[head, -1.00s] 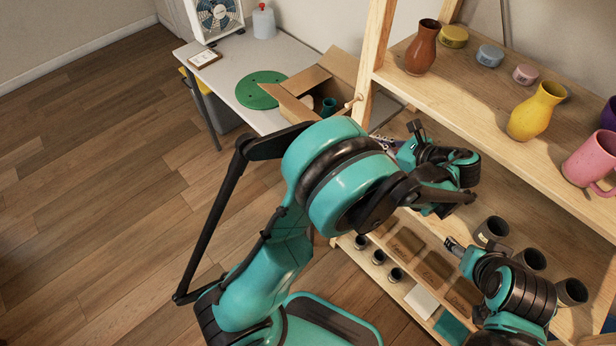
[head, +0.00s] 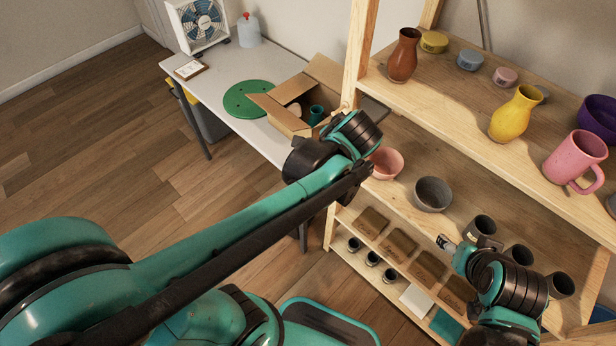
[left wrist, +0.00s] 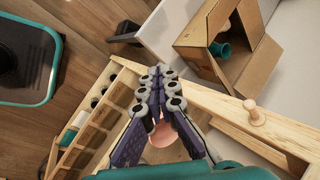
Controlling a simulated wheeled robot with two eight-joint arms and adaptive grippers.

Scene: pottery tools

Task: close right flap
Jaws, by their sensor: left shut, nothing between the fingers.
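An open cardboard box (head: 292,122) stands on the white table with its flaps up or spread out. One flap (head: 268,108) sticks out at its left and another (head: 325,71) stands at its back. In the left wrist view the box (left wrist: 225,22) is at the upper right, with a flap (left wrist: 262,66) jutting toward the wooden shelf. My left gripper (left wrist: 160,75) is shut and empty, apart from the box. In the head view its fingers are hidden behind the wrist. My right gripper (head: 445,243) is by the shelf at lower right; its finger gap is unclear.
A green cup (head: 316,114) is inside the box. A green disc (head: 252,99) and a fan (head: 199,22) are on the table. The shelf post (head: 356,60) stands close to the box's right. Bowls (head: 433,194), vases and mugs fill the shelf.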

